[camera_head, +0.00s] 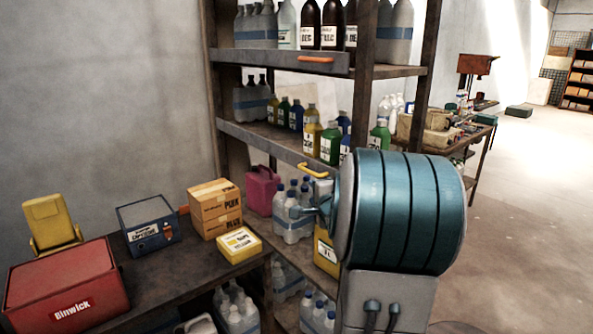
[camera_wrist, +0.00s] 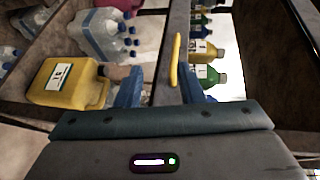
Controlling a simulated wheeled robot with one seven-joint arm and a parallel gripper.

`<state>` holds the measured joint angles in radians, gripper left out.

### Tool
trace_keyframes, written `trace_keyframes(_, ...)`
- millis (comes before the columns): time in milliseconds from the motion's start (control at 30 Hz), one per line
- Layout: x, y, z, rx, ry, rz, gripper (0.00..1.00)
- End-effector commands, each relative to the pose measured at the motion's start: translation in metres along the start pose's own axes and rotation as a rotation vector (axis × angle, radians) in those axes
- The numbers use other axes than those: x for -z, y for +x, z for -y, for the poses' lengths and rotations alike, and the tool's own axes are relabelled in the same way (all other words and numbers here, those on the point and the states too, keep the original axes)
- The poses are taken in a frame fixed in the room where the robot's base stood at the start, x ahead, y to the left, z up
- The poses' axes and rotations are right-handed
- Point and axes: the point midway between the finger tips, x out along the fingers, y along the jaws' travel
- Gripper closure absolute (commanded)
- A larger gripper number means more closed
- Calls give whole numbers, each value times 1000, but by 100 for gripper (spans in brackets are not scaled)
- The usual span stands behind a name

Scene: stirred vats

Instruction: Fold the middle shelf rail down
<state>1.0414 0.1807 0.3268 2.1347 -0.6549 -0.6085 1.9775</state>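A tall metal shelf holds bottles in the head view. Its middle shelf rail (camera_head: 262,141) is a grey bar along the front edge, with a yellow handle (camera_head: 313,170) near its right end. In the wrist view the rail (camera_wrist: 168,58) runs from the top edge down toward my gripper, its yellow handle (camera_wrist: 175,62) on its right side. My gripper (camera_wrist: 162,90) is open; its two blue fingers are spread, with rail and handle in the gap between them in the picture. I cannot tell whether they touch. In the head view my arm mostly hides my gripper (camera_head: 318,207).
An upper rail (camera_head: 280,60) has an orange handle. Green, blue and yellow bottles (camera_head: 330,143) stand behind the middle rail. Below are wrapped clear bottles (camera_head: 292,212) and a yellow jug (camera_wrist: 68,84). A table (camera_head: 178,264) with boxes stands left; open floor lies right.

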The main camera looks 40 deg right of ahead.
Motion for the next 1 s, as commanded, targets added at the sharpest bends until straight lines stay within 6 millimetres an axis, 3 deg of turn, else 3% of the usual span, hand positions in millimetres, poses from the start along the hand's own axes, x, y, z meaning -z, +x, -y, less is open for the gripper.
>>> trace_keyframes(133,25,3,6,79,150,30,66)
trace_keyframes(367,32,14,11,111,210,51,66)
trace_keyframes(1000,27,124,24,109,207,49,66)
